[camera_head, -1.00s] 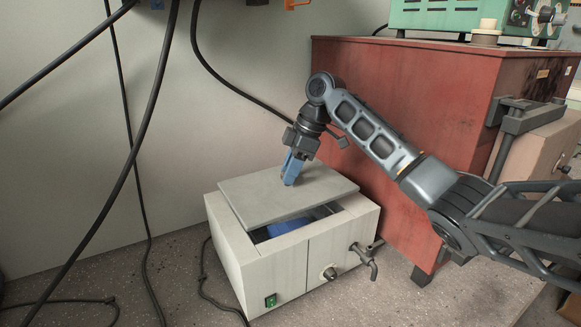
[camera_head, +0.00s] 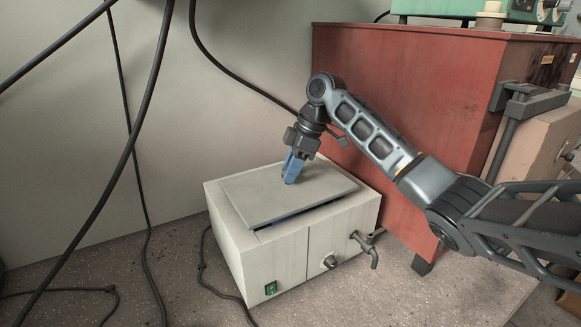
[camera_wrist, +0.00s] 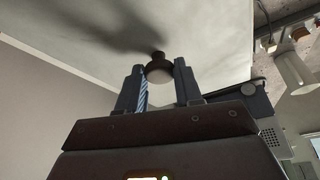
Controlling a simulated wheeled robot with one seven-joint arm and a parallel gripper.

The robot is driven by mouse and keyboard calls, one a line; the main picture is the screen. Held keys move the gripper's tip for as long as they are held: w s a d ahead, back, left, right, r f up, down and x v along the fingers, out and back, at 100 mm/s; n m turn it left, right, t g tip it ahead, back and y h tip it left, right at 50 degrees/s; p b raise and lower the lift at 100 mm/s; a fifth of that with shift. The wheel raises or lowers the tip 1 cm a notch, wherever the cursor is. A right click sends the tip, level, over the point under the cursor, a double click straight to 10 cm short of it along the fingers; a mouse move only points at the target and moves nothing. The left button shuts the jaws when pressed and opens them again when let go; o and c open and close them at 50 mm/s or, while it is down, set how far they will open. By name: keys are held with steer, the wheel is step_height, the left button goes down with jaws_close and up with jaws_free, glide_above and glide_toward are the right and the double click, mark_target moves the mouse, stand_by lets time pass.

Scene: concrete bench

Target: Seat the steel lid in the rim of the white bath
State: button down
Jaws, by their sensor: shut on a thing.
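The steel lid (camera_head: 265,196) is a flat grey plate over the opening of the white bath (camera_head: 285,262). It looks slightly tilted, with a dark and blue gap showing along its front edge, above the front rim. My gripper (camera_head: 290,178), with blue fingers, is at the middle of the lid from above. In the wrist view my gripper (camera_wrist: 159,75) is shut on the lid's dark round knob (camera_wrist: 159,66), and the pale underlying lid surface (camera_wrist: 205,35) fills much of the upper picture. Whether the back edge rests in the rim cannot be told.
A tap (camera_head: 366,246) and a dial (camera_head: 329,262) stick out from the bath's front. A red cabinet (camera_head: 400,120) stands close on the right, behind my arm. Black cables (camera_head: 150,120) hang at the left. The bench (camera_head: 160,285) in front is mostly clear.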

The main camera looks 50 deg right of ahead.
steer(key=shift+f+b, duration=0.45)
steer(key=shift+f, duration=0.9)
stand_by(0.7)
steer(key=shift+c, duration=0.6)
jaws_free()
stand_by(0.4)
steer(key=shift+r+p, duration=3.65)
steer(key=shift+r, duration=0.85)
